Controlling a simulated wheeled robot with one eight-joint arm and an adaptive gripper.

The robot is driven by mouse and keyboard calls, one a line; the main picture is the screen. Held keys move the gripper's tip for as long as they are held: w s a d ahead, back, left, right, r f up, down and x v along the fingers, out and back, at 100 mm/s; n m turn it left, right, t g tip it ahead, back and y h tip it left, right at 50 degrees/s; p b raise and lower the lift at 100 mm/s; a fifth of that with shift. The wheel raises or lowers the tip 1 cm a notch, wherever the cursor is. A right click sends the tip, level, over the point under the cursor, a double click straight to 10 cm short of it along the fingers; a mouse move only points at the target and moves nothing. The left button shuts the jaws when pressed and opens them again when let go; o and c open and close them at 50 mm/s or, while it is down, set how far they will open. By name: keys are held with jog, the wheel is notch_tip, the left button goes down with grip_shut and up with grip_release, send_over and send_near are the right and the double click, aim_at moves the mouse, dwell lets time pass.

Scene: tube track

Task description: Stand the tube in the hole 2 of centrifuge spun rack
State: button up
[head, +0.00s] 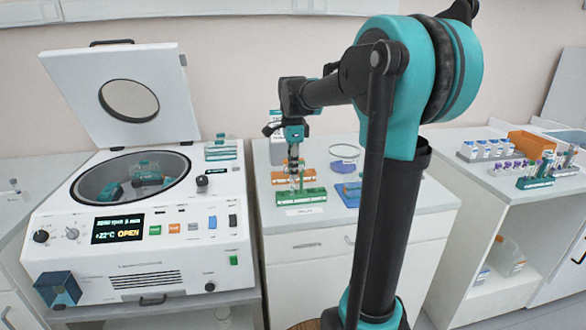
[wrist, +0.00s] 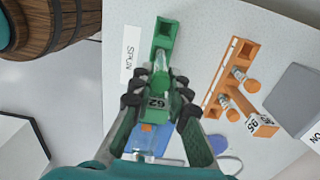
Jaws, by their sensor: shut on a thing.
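The green rack (head: 301,197) stands on the middle counter with a white label in front. In the wrist view the green rack (wrist: 165,32) lies beside a label reading SPUN; its far end is bare and the rest is largely hidden by my gripper. In the head view my gripper (head: 294,163) is above the green rack. The tube's tip overlaps the rack in the wrist view; I cannot tell whether it is inside a hole.
An orange rack (wrist: 222,75) with orange-capped tubes stands beside the green rack. A blue mat or tray (head: 347,194) and a round dish (head: 344,152) are to the right. The centrifuge (head: 130,225) at left has its lid up. More racks (head: 537,181) stand on the right counter.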

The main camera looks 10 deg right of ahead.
jog(key=o, duration=0.9)
notch_tip(320, 180, up, 12)
dwell(0.5)
dwell(0.5)
